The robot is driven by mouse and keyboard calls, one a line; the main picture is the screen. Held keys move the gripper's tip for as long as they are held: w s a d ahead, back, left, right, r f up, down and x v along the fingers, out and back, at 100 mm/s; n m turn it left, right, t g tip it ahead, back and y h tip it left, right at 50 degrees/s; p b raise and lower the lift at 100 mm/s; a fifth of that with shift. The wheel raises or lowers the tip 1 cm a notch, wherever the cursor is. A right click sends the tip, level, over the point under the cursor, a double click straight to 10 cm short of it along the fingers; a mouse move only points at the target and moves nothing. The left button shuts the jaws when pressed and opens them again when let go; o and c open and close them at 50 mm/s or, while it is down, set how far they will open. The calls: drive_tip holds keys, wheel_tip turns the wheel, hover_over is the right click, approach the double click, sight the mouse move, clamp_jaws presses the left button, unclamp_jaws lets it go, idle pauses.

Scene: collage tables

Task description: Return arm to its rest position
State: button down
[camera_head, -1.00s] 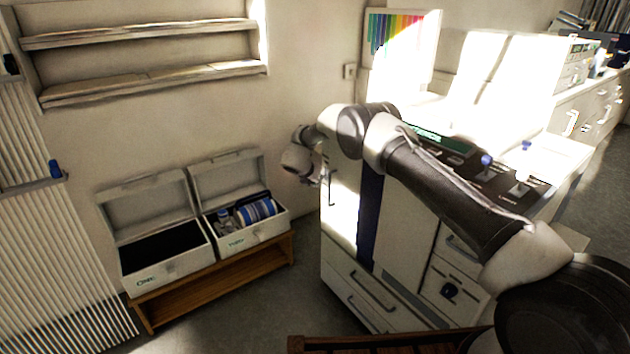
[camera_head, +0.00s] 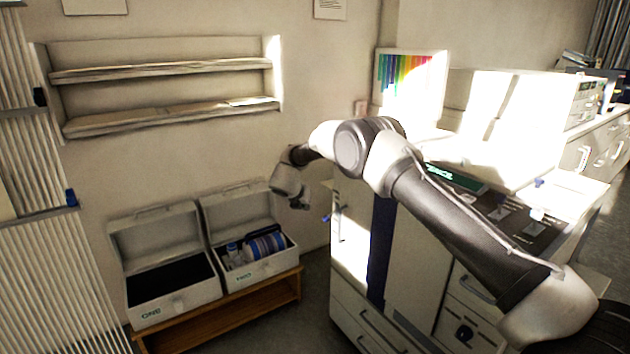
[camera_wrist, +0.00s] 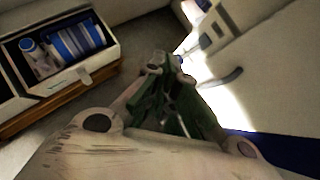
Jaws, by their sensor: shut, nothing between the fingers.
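My arm reaches left across the front of a white cabinet in the head view. My gripper (camera_head: 298,203) hangs at its far end, to the right of and above the right-hand white box. In the wrist view my gripper (camera_wrist: 170,65) shows its fingers drawn together with nothing held between them. It points down toward the gap between the box and the cabinet. Its fingertips appear clear of both.
Open box ONE (camera_head: 178,306) looks empty; open box TWO (camera_head: 262,268) holds a blue-striped roll (camera_head: 265,243) and a small bottle. Both stand on a wooden bench (camera_head: 235,315). The white cabinet (camera_head: 415,265) stands close under my arm. Wall shelves (camera_head: 165,69) are at upper left.

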drive_tip(key=s+r+n+g+y, duration=0.1)
drive_tip(key=s+r+n+y, duration=0.3)
drive_tip(key=n, duration=0.5)
drive_tip(key=s+d+r+n+g+y, duration=0.1)
drive_tip(key=s+n+y, duration=0.1)
drive_tip(key=s+n, duration=0.5)
drive_tip(key=s+r+n+g+y, duration=0.1)
drive_tip(key=s+r+n+y, duration=0.2)
drive_tip(key=n, duration=0.8)
drive_tip(key=s+d+r+n+h, duration=0.2)
drive_tip(key=s+d+r+n, duration=0.2)
drive_tip(key=s+d, duration=0.9)
drive_tip(key=s+d+r+n+h, duration=0.2)
drive_tip(key=s+d+r, duration=0.8)
drive_tip(key=s, duration=0.6)
drive_tip(key=s+d+r+n+g+h, duration=0.1)
drive_tip(key=s+d+r+n, duration=0.4)
drive_tip(key=s+d, duration=1)
drive_tip(key=shift+s+d+r+n+h, duration=0.15)
drive_tip(key=shift+d+r+n+h, duration=0.3)
drive_tip(key=shift+r, duration=1.15)
drive_tip(key=shift+a, duration=0.1)
